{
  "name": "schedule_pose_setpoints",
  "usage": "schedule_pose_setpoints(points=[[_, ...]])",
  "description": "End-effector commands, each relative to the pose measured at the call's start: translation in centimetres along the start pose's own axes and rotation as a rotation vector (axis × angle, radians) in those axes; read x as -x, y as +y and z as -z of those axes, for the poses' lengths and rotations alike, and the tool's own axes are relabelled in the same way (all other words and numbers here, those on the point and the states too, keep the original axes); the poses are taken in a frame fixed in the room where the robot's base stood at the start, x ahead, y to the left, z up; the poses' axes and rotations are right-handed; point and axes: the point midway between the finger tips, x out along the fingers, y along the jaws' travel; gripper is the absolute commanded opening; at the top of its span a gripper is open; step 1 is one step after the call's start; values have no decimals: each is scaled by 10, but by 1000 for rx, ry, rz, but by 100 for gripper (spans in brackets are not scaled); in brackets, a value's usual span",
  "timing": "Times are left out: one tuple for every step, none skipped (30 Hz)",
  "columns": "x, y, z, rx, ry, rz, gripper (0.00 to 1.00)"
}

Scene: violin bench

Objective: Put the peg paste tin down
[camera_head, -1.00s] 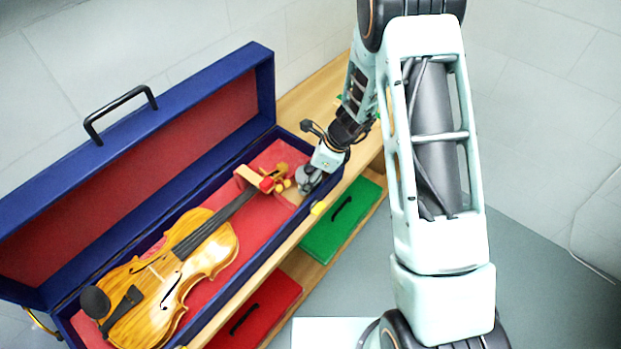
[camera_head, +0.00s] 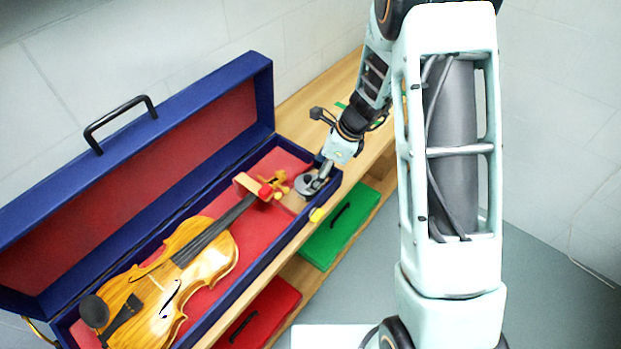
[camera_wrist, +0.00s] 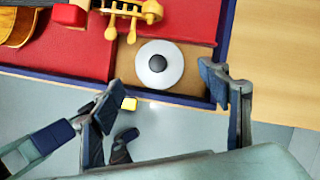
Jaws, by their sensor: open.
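The peg paste tin appears to be the round grey disc with a black centre (camera_wrist: 160,64). It sits in the wood-coloured end compartment (camera_wrist: 203,56) of the violin case, and it also shows in the head view (camera_head: 305,184). My gripper (camera_wrist: 158,92) is open, with one finger on each side of the tin in the wrist view and clear space between them and it. In the head view my gripper (camera_head: 320,178) is at the right end of the case and partly covers the tin.
The open blue case (camera_head: 262,300) holds a violin (camera_head: 175,275), its scroll (camera_wrist: 134,14) close beside the compartment. A yellow piece (camera_wrist: 129,103) is at the case's front edge. A green drawer (camera_head: 340,228) and a red drawer (camera_head: 258,312) lie below.

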Motion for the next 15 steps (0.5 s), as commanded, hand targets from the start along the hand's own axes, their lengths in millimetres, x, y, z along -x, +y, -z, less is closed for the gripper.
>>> schedule_pose_setpoints(points=[[11, 0, -1, 2, -1, 2, 69], [16, 0, -1, 2, -1, 2, 69], [22, 0, 0, 0, -1, 2, 69], [27, 0, 0, 1, 0, 2, 69], [31, 0, -1, 1, -1, 1, 69], [35, 0, 0, 1, -1, 0, 69], [37, 0, 0, 1, -1, 0, 69], [40, 0, 0, 1, 0, 0, 69], [42, 0, 0, 1, 0, 0, 69], [43, 0, 0, 1, 0, -1, 69], [44, 1, 0, 0, 0, -1, 69], [45, 1, 0, 0, 0, -2, 69], [45, 1, 0, 0, 0, -2, 69], [45, 1, 0, -1, 0, -2, 69], [45, 1, 0, -1, 0, -2, 69]])
